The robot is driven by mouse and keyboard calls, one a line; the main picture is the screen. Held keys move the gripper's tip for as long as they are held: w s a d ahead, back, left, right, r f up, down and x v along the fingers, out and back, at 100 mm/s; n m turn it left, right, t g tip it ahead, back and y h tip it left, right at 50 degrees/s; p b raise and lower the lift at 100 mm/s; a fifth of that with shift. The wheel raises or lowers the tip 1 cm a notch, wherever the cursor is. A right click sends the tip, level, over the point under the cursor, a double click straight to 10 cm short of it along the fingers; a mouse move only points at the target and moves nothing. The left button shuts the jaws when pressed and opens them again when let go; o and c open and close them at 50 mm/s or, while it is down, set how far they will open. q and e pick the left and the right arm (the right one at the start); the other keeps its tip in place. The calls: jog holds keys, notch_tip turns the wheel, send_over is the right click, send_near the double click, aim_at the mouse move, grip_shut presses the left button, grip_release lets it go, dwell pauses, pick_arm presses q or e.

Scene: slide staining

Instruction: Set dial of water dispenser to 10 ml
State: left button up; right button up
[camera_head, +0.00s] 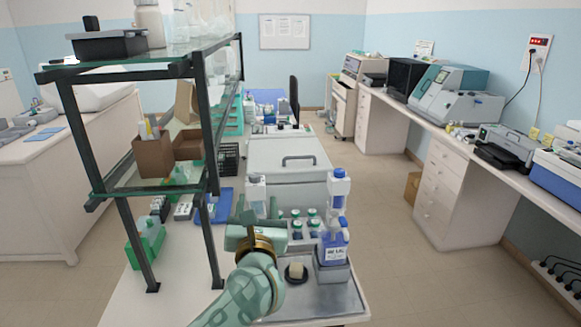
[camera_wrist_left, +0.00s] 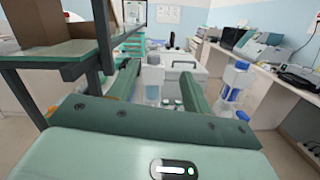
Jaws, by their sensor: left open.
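A bottle with a white dispenser head and blue collar (camera_head: 334,240) stands on the tray at the right front of the bench; it also shows in the left wrist view (camera_wrist_left: 232,85). A second white dispenser (camera_head: 256,188) stands farther back; in the left wrist view (camera_wrist_left: 152,80) it appears between my fingers, beyond them. I cannot tell from the labels which one holds water, and no dial setting is readable. My left gripper (camera_head: 259,212) is open and empty, pointing forward over the bench, left of the blue-collared bottle. My right gripper is out of view.
A dark-framed glass shelf (camera_head: 207,130) rises close on the left. Several small capped bottles (camera_head: 297,225) stand in the middle of the bench. A dark round dish (camera_head: 296,273) lies on the metal tray (camera_head: 320,302). A grey box with a handle (camera_head: 290,160) stands behind.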

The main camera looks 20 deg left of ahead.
aim_at(255, 180)
pick_arm(q)
jog(key=w+a, duration=0.3)
jog(key=w, duration=0.1)
jog(key=w+a+f+n+g, duration=0.1)
jog(key=w+a, duration=0.2)
jog(key=w, duration=0.1)
jog(key=w+a+f+n, duration=0.1)
jog(key=w+a, duration=0.2)
jog(key=w, duration=0.2)
jog(key=shift+w+g, duration=0.1)
jog(key=shift+g, duration=0.2)
jog(key=shift+d+r, duration=0.1)
jog(key=c, duration=1)
